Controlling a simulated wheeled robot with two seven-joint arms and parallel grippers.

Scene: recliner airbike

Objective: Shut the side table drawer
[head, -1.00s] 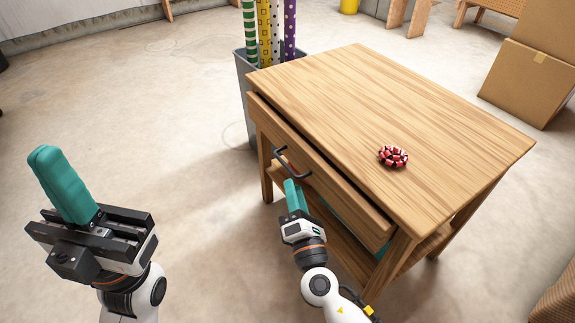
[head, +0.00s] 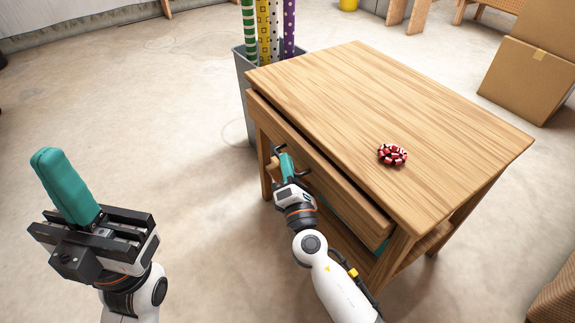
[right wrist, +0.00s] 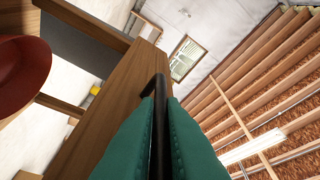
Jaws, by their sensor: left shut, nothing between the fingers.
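The wooden side table (head: 400,105) stands right of centre in the head view. Its drawer front (head: 335,175) stands out slightly from under the top, with a dark gap behind it, so the drawer is a little open. The black bar handle (head: 277,151) is on the drawer front; it also shows in the right wrist view (right wrist: 160,95). My right gripper (head: 285,160) is at the handle, its teal fingers close on both sides of the bar. My left gripper (head: 62,180) is shut and empty, raised at the left, well away from the table.
A red and white bow (head: 392,155) lies on the tabletop. A grey bin (head: 242,80) with several patterned rolls stands behind the table's left corner. Cardboard boxes (head: 525,80) are at the right. The floor left of the table is clear.

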